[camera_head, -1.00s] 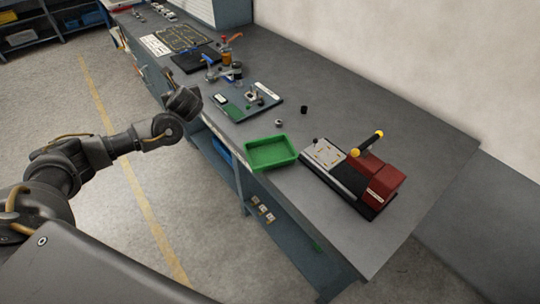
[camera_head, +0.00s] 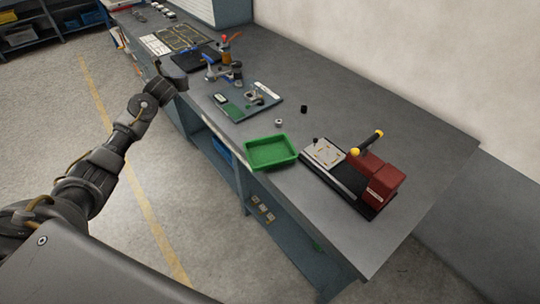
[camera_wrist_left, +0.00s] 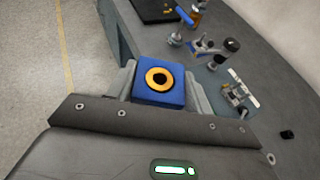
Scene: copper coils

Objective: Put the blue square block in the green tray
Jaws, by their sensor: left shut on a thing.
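The blue square block (camera_wrist_left: 160,82), with an orange-yellow ring around a dark centre on its face, sits between the fingers of my left gripper (camera_wrist_left: 162,88) in the left wrist view. The gripper is shut on it. In the head view my left gripper (camera_head: 173,72) is by the bench's left edge, near the black mat, and I cannot make out the block there. The green tray (camera_head: 272,165) lies on the bench near its front edge, to the right of and nearer than the gripper. It looks empty. My right gripper is not in view.
A red and black device (camera_head: 378,184) with a yellow-ended handle stands right of the tray. A board with parts (camera_head: 240,110) and several upright tools (camera_head: 233,68) lie between gripper and tray. A small nut (camera_head: 278,122) and black cylinder (camera_head: 303,109) are behind the tray.

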